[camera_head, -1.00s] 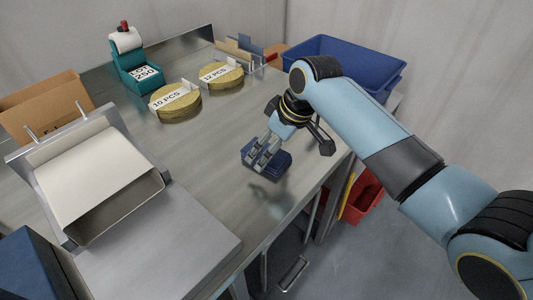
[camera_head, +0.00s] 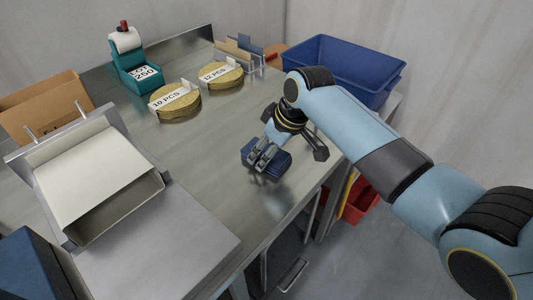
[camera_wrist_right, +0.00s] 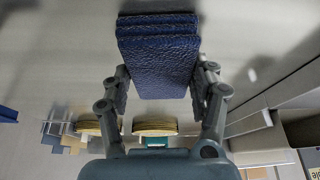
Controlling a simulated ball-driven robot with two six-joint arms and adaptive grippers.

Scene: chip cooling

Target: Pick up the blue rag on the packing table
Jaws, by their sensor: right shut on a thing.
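The blue rag (camera_head: 280,163) is a folded dark blue stack lying on the steel packing table (camera_head: 207,215), near its right edge. My right gripper (camera_head: 259,163) reaches down over the rag from the right, its fingers at the rag's near side. In the right wrist view the textured rag (camera_wrist_right: 158,62) lies between the two fingers of my right gripper (camera_wrist_right: 160,85), which are shut on it. The rag appears still at table level; whether it is lifted at all I cannot tell. My left gripper is not in view.
Two round gold stacks (camera_head: 178,112) with count labels and a teal label dispenser (camera_head: 137,78) stand toward the back. A grey machine with a chute (camera_head: 100,175) is at left. A blue bin (camera_head: 345,66) is beyond the right edge, a red bin (camera_head: 360,203) below.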

